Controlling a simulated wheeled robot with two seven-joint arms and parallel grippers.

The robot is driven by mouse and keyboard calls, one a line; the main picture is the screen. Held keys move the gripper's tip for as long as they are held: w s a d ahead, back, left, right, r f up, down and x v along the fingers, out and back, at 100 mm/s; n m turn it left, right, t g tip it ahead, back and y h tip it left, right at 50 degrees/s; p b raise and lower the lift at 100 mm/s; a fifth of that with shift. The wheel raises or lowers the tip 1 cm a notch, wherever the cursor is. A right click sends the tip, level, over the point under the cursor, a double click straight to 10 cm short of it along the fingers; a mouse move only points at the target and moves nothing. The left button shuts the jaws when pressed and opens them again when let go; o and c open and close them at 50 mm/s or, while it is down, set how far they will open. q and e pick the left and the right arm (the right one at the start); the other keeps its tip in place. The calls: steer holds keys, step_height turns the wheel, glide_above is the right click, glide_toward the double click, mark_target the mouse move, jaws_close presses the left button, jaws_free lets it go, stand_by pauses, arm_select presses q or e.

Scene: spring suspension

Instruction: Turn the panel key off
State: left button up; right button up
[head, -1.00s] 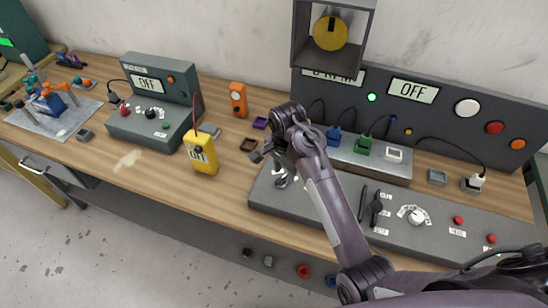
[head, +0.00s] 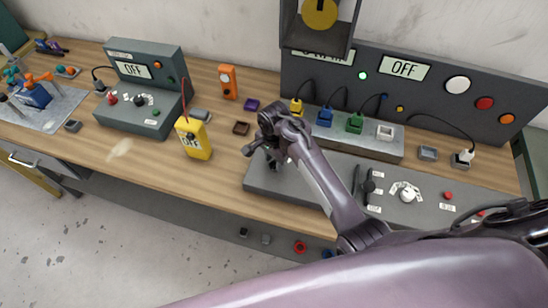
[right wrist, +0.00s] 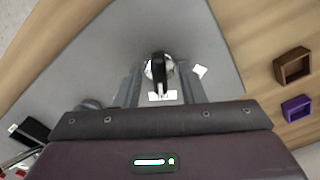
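The panel key (right wrist: 157,70) is a black key in a round silver lock on the grey control panel (right wrist: 105,60). White labels lie beside the lock. My right gripper (right wrist: 160,80) is open in the right wrist view, with one finger on each side of the key. I cannot tell whether either finger touches it. In the head view my right gripper (head: 268,158) points down over the left end of the same panel (head: 262,182) and mostly hides the key. My left gripper is not in view.
A dark upright panel (head: 435,100) with an OFF display and a lit green lamp stands behind. Right of my gripper are a black lever (head: 369,187), a white knob (head: 407,193) and red buttons. A yellow meter (head: 194,141) stands left. An overhead box (head: 318,38) hangs above.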

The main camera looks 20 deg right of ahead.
jaws_close()
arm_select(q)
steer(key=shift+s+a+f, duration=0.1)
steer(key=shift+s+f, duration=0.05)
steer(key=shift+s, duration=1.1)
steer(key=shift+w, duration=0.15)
arm_select(e)
steer(key=shift+n, duration=0.8)
steer(key=shift+s+n, duration=0.1)
steer(key=shift+n, duration=0.7)
steer(key=n, duration=0.4)
steer(key=shift+n, duration=0.3)
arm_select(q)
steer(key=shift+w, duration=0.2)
arm_select(e)
steer(key=shift+d+n, duration=0.1)
steer(key=shift+n, duration=2)
